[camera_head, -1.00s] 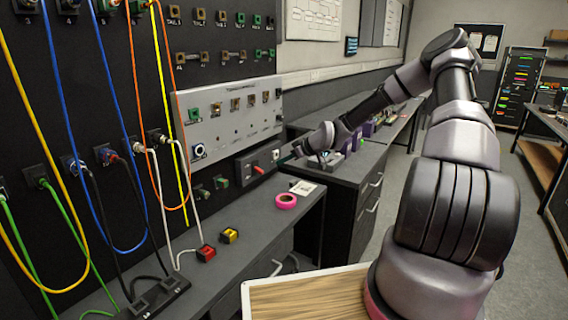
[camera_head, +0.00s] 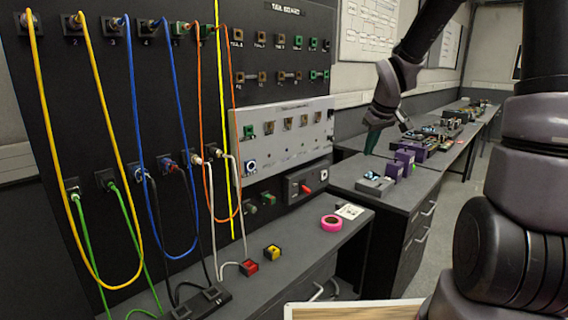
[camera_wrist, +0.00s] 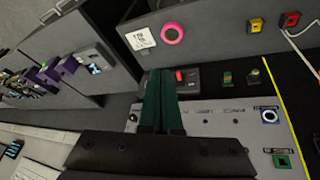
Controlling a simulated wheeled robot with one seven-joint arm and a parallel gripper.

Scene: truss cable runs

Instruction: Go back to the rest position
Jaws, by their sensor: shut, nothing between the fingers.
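My gripper (camera_head: 370,146) hangs at the end of my raised arm in the head view, its dark green fingers pointing down. It appears in front of the wall, above the bench with the purple blocks, to the right of the grey socket panel (camera_head: 285,150). In the wrist view the fingers (camera_wrist: 163,100) lie side by side, shut and empty. Beyond them are the panel and a dark box with a red switch (camera_wrist: 180,75). The fingers appear apart from these.
Yellow, blue, orange, white and green cables hang on the black board at left. A pink tape roll (camera_head: 331,223), a yellow block (camera_head: 272,252) and a red block (camera_head: 249,267) lie on the near bench. Several purple blocks (camera_head: 404,156) stand on the farther bench.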

